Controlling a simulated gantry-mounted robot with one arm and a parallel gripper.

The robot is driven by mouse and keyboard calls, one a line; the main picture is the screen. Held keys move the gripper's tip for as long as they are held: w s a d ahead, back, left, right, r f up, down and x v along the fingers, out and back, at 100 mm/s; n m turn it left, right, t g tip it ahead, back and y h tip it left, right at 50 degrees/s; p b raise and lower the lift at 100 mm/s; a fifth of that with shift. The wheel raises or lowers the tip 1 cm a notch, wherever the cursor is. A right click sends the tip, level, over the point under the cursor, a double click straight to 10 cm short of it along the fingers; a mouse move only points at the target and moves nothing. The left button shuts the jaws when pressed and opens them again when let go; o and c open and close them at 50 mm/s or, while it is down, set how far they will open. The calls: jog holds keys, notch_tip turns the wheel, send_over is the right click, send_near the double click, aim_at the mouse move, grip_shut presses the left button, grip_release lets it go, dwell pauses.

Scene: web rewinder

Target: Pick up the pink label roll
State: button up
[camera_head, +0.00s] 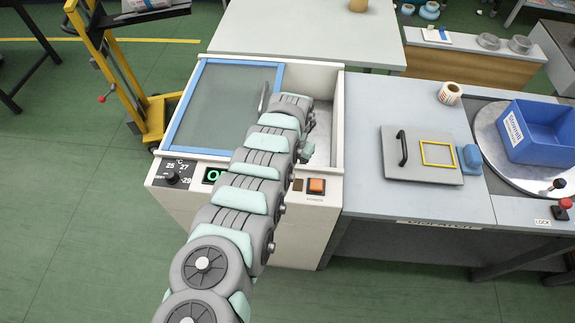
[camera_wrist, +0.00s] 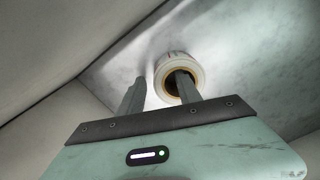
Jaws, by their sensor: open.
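In the wrist view a pale roll (camera_wrist: 196,66) with a brown core lies on a greyish surface inside a light-walled space. Its side looks whitish, and I cannot make out any pink. My gripper (camera_wrist: 159,77) is open, one finger left of the roll and the other overlapping its core in the picture. I cannot tell whether that finger is inside the core or only in front of it.
The chest's blue-framed glass lid (camera_head: 223,105) covers its left part. On the right counter stand a label roll (camera_head: 449,94) with reddish marks, a grey plate with a black handle (camera_head: 402,148), and a blue bin (camera_head: 540,132) on a round plate. Chest walls surround my gripper closely.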

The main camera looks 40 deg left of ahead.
jog(key=shift+c, duration=0.4)
grip_shut()
jog(key=shift+r, duration=0.1)
